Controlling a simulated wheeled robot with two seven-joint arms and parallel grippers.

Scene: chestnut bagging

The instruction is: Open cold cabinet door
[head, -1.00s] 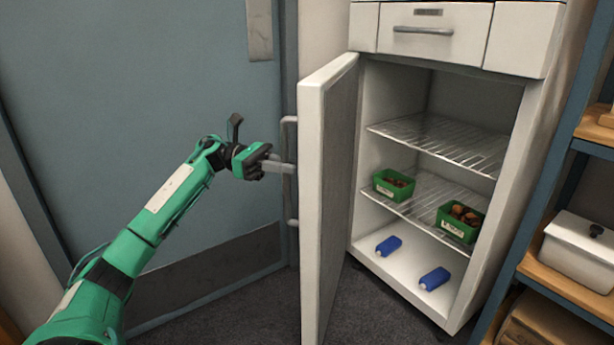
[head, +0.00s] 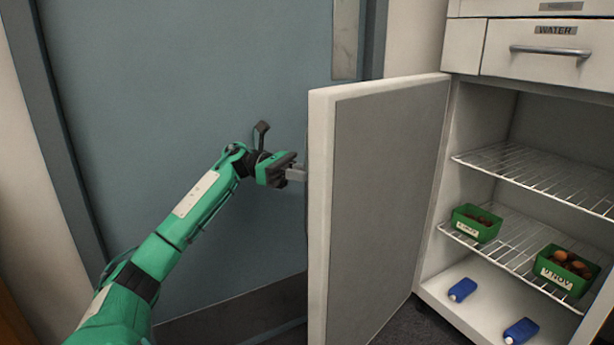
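The cold cabinet (head: 464,130) stands at the right with its door (head: 372,215) swung wide open to the left. The inside of the door faces me, and its handle is hidden behind the door's edge. My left gripper (head: 304,174) reaches to the outer side of the door's free edge. Its fingertips are partly hidden by the door, so I cannot tell whether they are closed on the handle. My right gripper is not in view.
Inside the cabinet, a green tub (head: 476,222) and another green tub (head: 565,271) of brown chestnuts stand on a wire shelf (head: 512,240). Blue bottles (head: 462,290) (head: 521,331) lie on the cabinet floor. A drawer labelled WATER (head: 550,52) is above. A blue-grey door (head: 190,90) is behind my arm.

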